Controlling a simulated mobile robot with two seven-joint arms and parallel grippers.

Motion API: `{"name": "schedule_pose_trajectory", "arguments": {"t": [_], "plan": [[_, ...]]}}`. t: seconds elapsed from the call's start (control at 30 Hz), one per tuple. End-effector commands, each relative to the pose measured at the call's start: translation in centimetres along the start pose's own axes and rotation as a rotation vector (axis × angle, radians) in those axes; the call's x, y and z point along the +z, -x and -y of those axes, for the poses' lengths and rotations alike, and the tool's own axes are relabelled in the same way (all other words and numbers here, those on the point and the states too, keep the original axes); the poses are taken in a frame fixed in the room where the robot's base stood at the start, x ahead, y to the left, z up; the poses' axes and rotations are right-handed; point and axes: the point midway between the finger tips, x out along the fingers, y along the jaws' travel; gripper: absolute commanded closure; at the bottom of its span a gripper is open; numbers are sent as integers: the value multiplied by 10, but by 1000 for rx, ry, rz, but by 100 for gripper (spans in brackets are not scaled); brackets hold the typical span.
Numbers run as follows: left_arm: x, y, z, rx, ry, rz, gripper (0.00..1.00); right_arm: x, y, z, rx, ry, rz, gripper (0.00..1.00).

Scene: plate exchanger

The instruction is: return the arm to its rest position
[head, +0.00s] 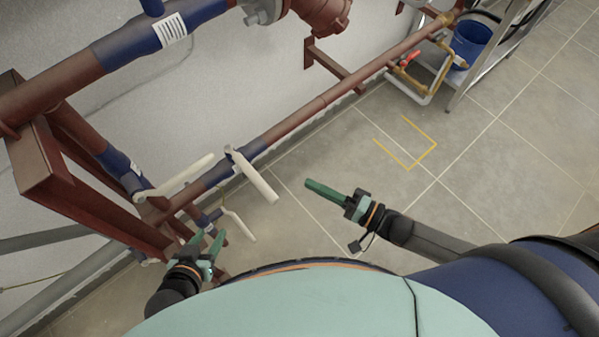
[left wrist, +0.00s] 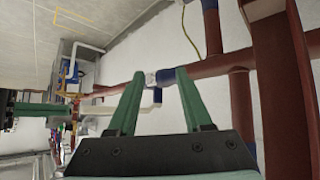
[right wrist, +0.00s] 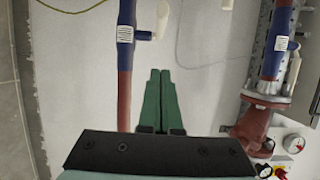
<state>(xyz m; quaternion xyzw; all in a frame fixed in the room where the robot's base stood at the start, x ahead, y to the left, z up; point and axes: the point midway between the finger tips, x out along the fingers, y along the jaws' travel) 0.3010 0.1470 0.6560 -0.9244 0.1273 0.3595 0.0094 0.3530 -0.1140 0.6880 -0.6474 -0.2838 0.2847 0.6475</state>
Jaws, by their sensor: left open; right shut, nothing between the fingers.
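My left gripper (head: 207,243) is at the lower left in the head view, close to the pipes and white valve handles. In the left wrist view its two green fingers (left wrist: 160,90) stand apart with nothing held between them; a pipe and a white handle (left wrist: 130,108) show behind them. My right gripper (head: 322,190) is out over the floor near the middle of the head view, apart from the pipes. In the right wrist view its green fingers (right wrist: 160,88) are together and empty, with the pale wall behind.
White valve handles (head: 252,175) stick out from the red and blue pipe along the wall. A red steel frame (head: 75,195) stands at the left. A blue bucket (head: 470,42) is by a metal rack at the upper right. The tiled floor (head: 500,150) at the right is clear.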

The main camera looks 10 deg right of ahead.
Motion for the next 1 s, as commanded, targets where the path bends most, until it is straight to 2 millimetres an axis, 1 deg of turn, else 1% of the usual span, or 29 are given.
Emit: {"name": "schedule_pose_trajectory", "arguments": {"t": [0.03,0.1,0.2,0.43,0.53,0.67,0.77,0.87,1.0], "plan": [[0,0,0,0,0,1,50,0,6,0,0,0,0,100],[1,0,0,0,0,1,50,1,10,0,0,0,-1,100],[1,1,0,0,0,3,50,1,13,0,-1,0,-1,100],[2,1,-1,2,0,4,50,1,13,1,0,5,-4,100],[-2,5,-2,4,-1,6,50,4,9,6,14,49,-26,100],[-12,15,-3,3,-1,5,50,8,2,17,79,206,-97,100],[-19,24,-2,-2,-1,3,50,9,-1,26,178,374,-157,100],[-24,32,2,-13,1,4,50,9,2,32,301,544,-192,100],[-32,45,5,-23,3,7,50,8,16,40,500,766,-188,100]]}}
